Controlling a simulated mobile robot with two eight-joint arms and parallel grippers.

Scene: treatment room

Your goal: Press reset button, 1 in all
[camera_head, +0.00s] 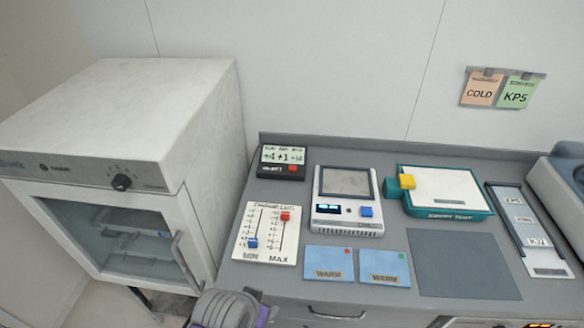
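A small black thermometer-like display unit (282,161) stands at the back left of the grey counter, with handwritten-style figures on its light screen. A red button (294,169) sits at its lower front, beside small white lettering that I cannot read for sure. No gripper touches the unit. A grey and purple part of my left arm shows at the bottom edge, in front of the counter; its gripper fingers are not visible. My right gripper is not visible either.
The counter also holds a slider board (265,234), a white device with a blue button (366,212), two blue WARM cards (328,263), a teal-edged tray (450,208), a dark mat (462,264) and a label strip (528,228). A white cabinet (190,120) stands left.

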